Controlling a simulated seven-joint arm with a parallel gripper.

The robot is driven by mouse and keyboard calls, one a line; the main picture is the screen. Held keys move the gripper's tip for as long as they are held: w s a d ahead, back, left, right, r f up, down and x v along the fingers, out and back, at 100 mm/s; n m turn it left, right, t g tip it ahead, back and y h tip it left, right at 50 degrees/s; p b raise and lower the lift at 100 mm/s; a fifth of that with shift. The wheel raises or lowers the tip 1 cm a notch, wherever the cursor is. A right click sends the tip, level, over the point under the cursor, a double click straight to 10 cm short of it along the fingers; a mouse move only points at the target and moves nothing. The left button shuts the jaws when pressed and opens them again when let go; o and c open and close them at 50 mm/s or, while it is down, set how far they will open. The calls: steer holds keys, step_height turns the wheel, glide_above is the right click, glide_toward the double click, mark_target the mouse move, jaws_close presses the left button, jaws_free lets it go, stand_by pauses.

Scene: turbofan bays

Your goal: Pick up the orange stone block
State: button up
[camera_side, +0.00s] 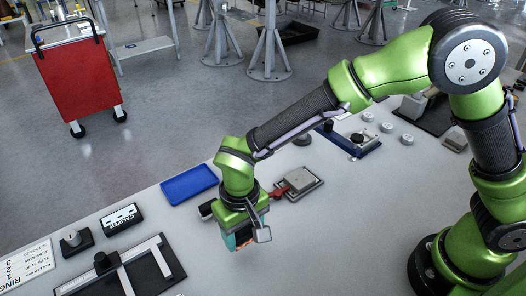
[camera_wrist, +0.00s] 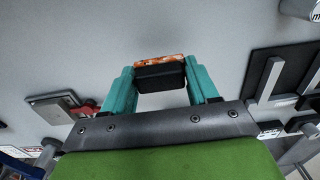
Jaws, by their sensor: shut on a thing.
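My gripper (camera_side: 240,240) is over the grey table, pointing down, in the side view. In the wrist view its two teal fingers (camera_wrist: 160,74) are closed on the orange stone block, one on each side. The orange, mottled face of the block (camera_wrist: 158,58) shows as a narrow strip between the fingertips. A black boxy part in front of it covers the rest. In the side view only a small orange patch of the block (camera_side: 231,241) shows beside the teal fingers. Whether the block touches the table cannot be told.
A blue tray (camera_side: 189,185) lies behind my gripper, and a grey plate on a dark base (camera_side: 298,182) behind to the right. A caliper box (camera_side: 121,218) and a measuring fixture (camera_side: 120,272) lie to the left. A red cart (camera_side: 80,78) stands on the floor beyond.

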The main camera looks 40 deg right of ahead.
steer(key=s+d, duration=0.3)
steer(key=s+d+r, duration=0.1)
steer(key=s+d, duration=0.2)
steer(key=s, duration=0.1)
steer(key=s+d, duration=0.3)
steer(key=shift+s+d+r, duration=0.15)
steer(key=shift+s+d, duration=0.2)
steer(key=shift+s, duration=0.05)
